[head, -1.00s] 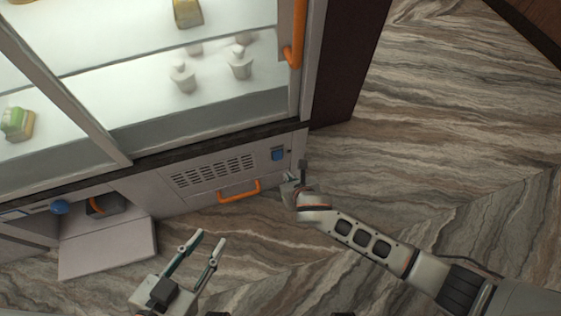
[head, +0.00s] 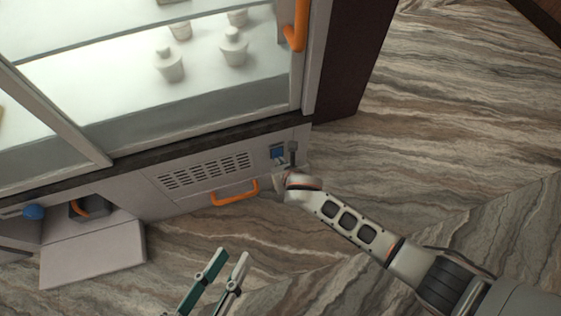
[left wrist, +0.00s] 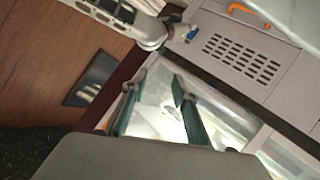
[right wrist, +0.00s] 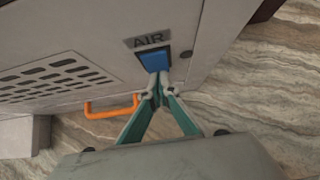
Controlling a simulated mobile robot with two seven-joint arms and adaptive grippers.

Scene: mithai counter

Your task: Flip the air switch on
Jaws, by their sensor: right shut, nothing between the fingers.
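The air switch is a blue square rocker under a dark "AIR" label, shown in the right wrist view (right wrist: 155,60) and on the counter's lower front panel in the head view (head: 278,152). My right gripper (right wrist: 159,82) is shut and empty. Its fingertips are at the lower edge of the blue switch; whether they touch it I cannot tell. In the head view the right gripper (head: 284,166) partly covers the panel just below the switch. My left gripper (head: 233,256) is open and empty over the floor, away from the panel.
A vent grille and an orange handle (head: 235,192) are left of the switch. A blue knob (head: 33,212) and an open flap (head: 95,252) are further left. The glass case with several white pots (head: 168,64) is above. The marbled floor at right is clear.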

